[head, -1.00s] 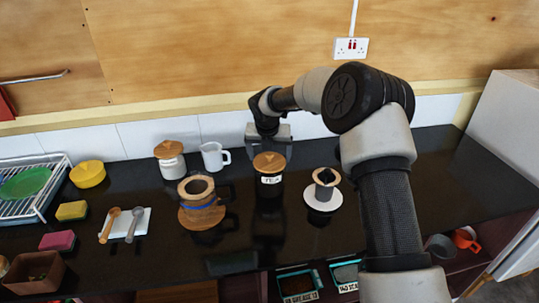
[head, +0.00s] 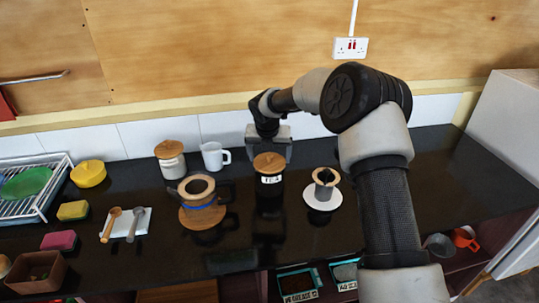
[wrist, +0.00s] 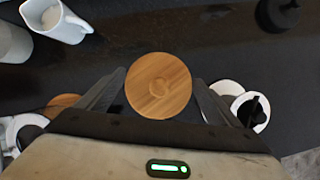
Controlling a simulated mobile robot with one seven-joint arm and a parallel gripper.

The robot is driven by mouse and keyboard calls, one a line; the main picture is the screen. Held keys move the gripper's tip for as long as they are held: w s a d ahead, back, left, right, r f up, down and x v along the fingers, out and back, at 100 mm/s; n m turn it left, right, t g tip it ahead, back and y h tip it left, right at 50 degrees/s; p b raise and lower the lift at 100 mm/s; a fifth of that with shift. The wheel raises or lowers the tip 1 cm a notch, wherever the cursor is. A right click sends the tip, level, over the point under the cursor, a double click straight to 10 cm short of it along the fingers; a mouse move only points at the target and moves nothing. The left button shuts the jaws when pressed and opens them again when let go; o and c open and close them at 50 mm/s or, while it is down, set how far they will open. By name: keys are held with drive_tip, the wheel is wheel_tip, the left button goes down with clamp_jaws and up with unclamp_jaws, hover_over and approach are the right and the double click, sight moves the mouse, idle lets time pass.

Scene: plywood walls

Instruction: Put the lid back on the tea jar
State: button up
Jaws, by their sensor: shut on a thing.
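The tea jar (head: 269,190) is a dark jar with a white label, standing on the black worktop near the middle. The round wooden lid (head: 268,161) with a small knob is at the jar's mouth. I cannot tell whether it sits fully down. My gripper (head: 268,150) comes from behind the jar and is shut on the lid. In the wrist view the lid (wrist: 158,86) lies between the two fingers of my gripper (wrist: 160,95). The lid hides the jar below it there.
A wood-collared coffee maker (head: 202,196) stands left of the jar, and a dripper on a white saucer (head: 323,203) stands right. Behind are a white mug (head: 214,157) and a wooden-lidded canister (head: 171,160). The worktop further right is clear.

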idle(0.3)
drive_tip(key=o, duration=0.9)
drive_tip(key=shift+r, duration=0.15)
drive_tip(key=shift+r+p, duration=1.15)
drive_tip(key=shift+r, duration=2.2)
clamp_jaws()
